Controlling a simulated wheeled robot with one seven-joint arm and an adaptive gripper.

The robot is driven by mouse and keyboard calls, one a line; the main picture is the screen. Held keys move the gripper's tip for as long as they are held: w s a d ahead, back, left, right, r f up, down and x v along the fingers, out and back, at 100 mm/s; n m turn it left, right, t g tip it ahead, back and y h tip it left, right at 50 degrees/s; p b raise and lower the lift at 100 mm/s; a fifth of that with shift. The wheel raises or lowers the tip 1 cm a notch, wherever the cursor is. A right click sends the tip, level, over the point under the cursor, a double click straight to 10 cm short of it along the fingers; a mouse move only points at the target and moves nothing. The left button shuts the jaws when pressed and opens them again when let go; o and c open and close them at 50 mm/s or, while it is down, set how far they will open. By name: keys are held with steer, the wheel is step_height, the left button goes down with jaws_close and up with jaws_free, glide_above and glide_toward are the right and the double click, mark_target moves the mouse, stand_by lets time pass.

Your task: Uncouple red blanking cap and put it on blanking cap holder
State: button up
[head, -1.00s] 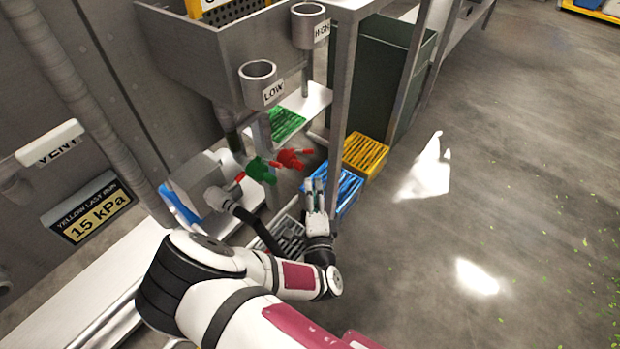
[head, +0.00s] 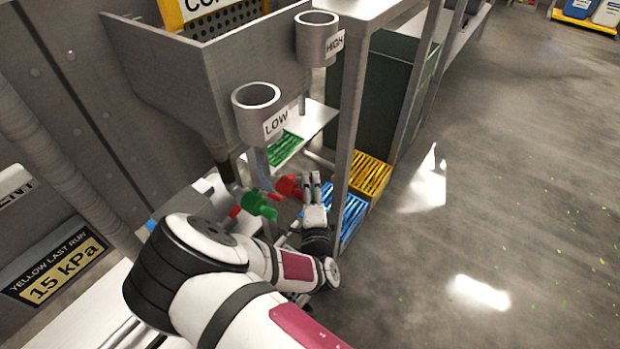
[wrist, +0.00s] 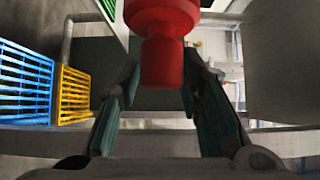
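The red blanking cap (head: 289,187) shows in the head view below the LOW and HIGH cups, just left of my gripper (head: 315,182). In the wrist view the red cap (wrist: 165,60) is large, at top centre, with its round lower end between my fingers. My gripper (wrist: 160,88) is open; dark gaps show between the cap and both fingers at their lower parts. Contact near the fingertips cannot be made out. A green fitting (head: 259,205) is left of and in front of the red cap. I cannot identify the blanking cap holder.
The LOW cup (head: 256,112) and HIGH cup (head: 317,38) hang on the grey trough's side. A metal post (head: 352,130) stands close right of my gripper. Blue (head: 352,212) and yellow (head: 371,174) crates sit low beyond it. Open floor lies right.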

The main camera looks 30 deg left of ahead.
steer(key=shift+w+a, duration=0.25)
steer(key=shift+w, duration=0.2)
jaws_close()
